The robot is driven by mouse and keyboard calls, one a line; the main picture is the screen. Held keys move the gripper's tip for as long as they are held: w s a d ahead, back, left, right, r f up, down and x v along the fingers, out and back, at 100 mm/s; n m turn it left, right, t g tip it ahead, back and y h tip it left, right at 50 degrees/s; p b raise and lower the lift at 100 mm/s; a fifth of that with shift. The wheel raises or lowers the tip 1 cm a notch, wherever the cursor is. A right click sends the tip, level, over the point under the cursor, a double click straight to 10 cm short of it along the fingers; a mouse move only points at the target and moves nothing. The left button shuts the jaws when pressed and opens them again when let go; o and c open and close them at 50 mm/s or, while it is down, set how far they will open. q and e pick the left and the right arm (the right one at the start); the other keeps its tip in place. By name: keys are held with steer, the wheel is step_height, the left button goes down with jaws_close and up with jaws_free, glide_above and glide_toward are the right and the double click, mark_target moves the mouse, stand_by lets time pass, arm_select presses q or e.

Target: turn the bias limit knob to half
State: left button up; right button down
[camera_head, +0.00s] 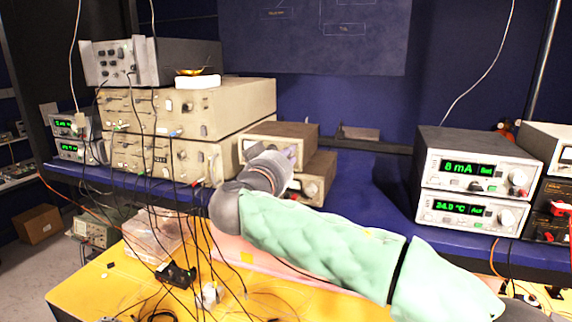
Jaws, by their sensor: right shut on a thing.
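My right gripper (289,153) reaches in from the lower right on its green-sleeved arm. Its fingers are at the front of the upper small beige box (290,131) on the blue bench. The gripper is shut on a knob there, which the fingers hide. I cannot read the label or the angle of the bias limit knob. A second beige box (318,183) sits below the upper one, partly covered by my gripper. My left gripper is not in view.
Large beige instruments (190,107) with cables hanging in front stand at the left. Two display units stand at the right, the upper one (476,166) reading 8 mA. Bare blue bench (372,190) lies between. A yellow table (85,290) with loose cables is in front.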

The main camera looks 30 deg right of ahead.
steer(key=shift+f, duration=0.2)
steer(key=c, duration=1.5)
jaws_free()
steer(key=shift+o, duration=0.2)
steer(key=shift+r, duration=0.1)
steer(key=v, duration=1.2)
